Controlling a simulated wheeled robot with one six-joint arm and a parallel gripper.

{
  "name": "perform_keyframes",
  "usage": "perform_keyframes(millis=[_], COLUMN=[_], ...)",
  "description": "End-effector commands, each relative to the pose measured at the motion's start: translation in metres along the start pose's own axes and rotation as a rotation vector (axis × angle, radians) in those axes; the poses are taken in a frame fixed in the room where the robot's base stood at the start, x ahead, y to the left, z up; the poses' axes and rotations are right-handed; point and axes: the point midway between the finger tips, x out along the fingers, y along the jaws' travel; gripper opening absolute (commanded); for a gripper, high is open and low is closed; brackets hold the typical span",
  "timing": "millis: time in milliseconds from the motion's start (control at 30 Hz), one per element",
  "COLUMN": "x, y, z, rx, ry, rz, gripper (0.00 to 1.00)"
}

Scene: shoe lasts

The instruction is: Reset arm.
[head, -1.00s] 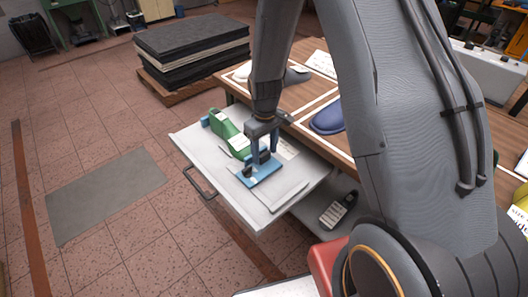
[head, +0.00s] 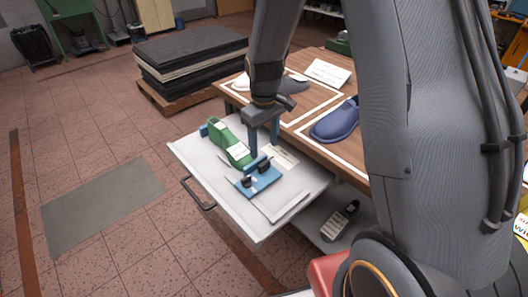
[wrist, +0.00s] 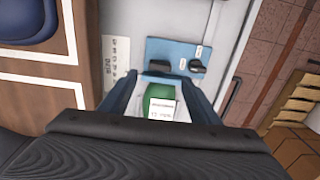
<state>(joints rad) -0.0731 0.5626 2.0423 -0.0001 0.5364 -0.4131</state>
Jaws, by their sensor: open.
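My gripper (head: 263,142) is open and empty, above the pulled-out drawer (head: 262,222). Its two blue-grey fingers point down, and in the wrist view the gripper (wrist: 160,90) shows them spread wide. A green shoe last (head: 229,143) with white labels lies in the drawer, left of the gripper; part of it shows in the wrist view (wrist: 158,93) between the fingers. A blue holder (head: 259,183) with dark knobs lies in the drawer just in front of the gripper, and it also shows in the wrist view (wrist: 180,55).
A wooden bench (head: 318,118) stands behind the drawer, with a blue shoe (head: 338,124) and a white card (head: 328,72) on it. A handheld device (head: 340,222) lies on a lower surface at right. Stacked dark sheets (head: 192,55) stand at the back. Floor at left is clear.

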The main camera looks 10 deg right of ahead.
Motion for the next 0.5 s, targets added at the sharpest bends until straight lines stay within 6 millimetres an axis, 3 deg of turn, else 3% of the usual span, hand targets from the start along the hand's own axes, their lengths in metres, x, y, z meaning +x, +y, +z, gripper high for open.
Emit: perform_keyframes(millis=[500], x=[-0.0053], y=[-0.0002], z=[0.0004], rx=[0.000], ry=[-0.001], rz=[0.000], gripper=[0.56])
